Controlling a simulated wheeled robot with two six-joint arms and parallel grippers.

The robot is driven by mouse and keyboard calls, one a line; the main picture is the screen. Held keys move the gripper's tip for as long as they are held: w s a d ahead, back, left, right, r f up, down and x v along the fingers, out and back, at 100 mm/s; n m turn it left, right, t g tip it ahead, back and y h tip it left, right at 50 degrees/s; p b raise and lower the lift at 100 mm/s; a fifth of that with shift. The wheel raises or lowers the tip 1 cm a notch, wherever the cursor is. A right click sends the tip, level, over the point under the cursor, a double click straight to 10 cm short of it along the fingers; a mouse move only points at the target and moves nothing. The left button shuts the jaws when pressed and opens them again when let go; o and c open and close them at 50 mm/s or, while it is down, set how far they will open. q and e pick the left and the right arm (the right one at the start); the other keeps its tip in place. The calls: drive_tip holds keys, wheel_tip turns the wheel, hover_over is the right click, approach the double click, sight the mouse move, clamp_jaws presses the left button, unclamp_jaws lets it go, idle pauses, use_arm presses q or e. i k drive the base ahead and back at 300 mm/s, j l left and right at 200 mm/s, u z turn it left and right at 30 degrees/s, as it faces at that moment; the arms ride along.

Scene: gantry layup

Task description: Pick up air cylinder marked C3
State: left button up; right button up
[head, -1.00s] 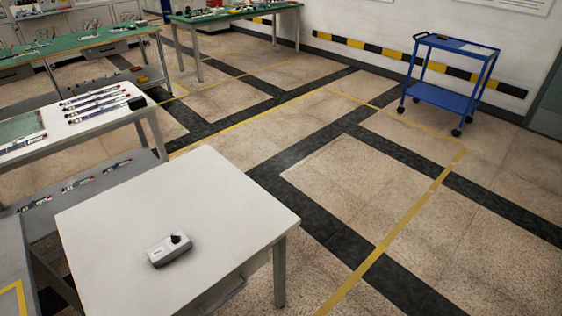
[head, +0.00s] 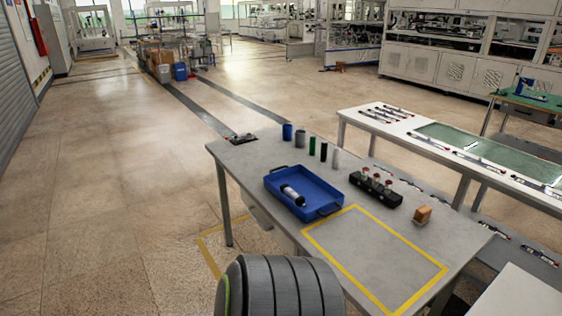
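No marking C3 can be read on anything at this size. Several slim air cylinders (head: 384,114) lie side by side at the far left end of the white bench (head: 432,148). Other slim cylinders (head: 470,160) lie along the front of that bench, by a green mat. More slim parts (head: 539,256) lie on the lower shelf under it, partly hidden by the nearer table. A short black-and-white cylindrical part (head: 293,196) lies in a blue tray (head: 306,210) on the grey table (head: 283,237). Neither gripper is in view.
The grey table also holds several small upright cylinders (head: 312,146), a black block with red-topped parts (head: 375,189), a small orange-brown block (head: 423,214) and a yellow-taped rectangle, bare inside. A white tabletop corner (head: 520,296) shows at lower right. Open floor (head: 110,170) lies at left.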

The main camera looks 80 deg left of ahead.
sight(300, 201)
drive_tip(key=u, duration=2.6)
drive_tip(key=z, duration=0.25)
drive_tip(key=i+j+z, duration=0.1)
drive_tip(key=j+z, duration=0.15)
drive_tip(key=z, duration=0.2)
drive_tip(key=j+z, duration=0.25)
drive_tip(key=z, duration=0.2)
drive_tip(key=i+j+z, duration=0.1)
drive_tip(key=j+z, duration=0.2)
drive_tip(key=z, duration=0.15)
drive_tip(key=j+z, duration=0.25)
drive_tip(key=z, duration=0.15)
drive_tip(key=k+j+z, duration=0.15)
drive_tip(key=j, duration=0.3)
drive_tip(key=k+j+z, duration=0.2)
drive_tip(key=j, duration=0.3)
drive_tip(key=k+j+z, duration=0.15)
drive_tip(key=j, duration=0.3)
drive_tip(key=k+j+z, duration=0.15)
drive_tip(key=j, duration=0.25)
drive_tip(key=k+j+z, duration=0.15)
drive_tip(key=j, duration=0.25)
drive_tip(key=k, duration=0.05)
